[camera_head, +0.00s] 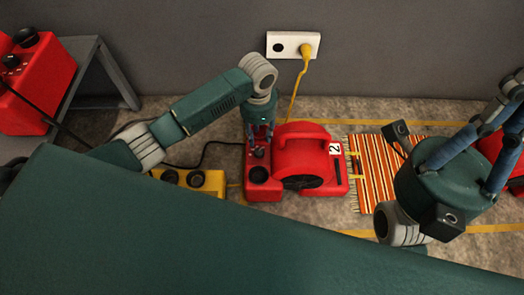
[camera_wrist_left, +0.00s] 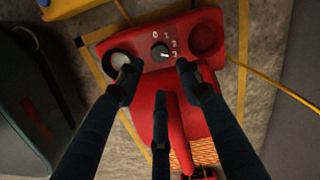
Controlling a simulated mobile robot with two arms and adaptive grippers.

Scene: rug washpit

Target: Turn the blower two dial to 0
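The red blower two (camera_head: 305,155), marked with a 2, stands on the floor against yellow floor lines. Its black dial (camera_wrist_left: 160,52) sits on the red control panel beside the printed numbers 0, 1, 2 and 3. The dial's pale mark seems to point toward 3. My left gripper (camera_head: 260,138) is over the blower's panel end, pointing down. In the left wrist view its fingers (camera_wrist_left: 158,75) are spread, empty, near the dial, with no clear contact. My right gripper (camera_head: 480,140) is at the right; its fingertips are partly cut off.
A yellow cord (camera_head: 295,90) runs to the wall outlet (camera_head: 283,47).

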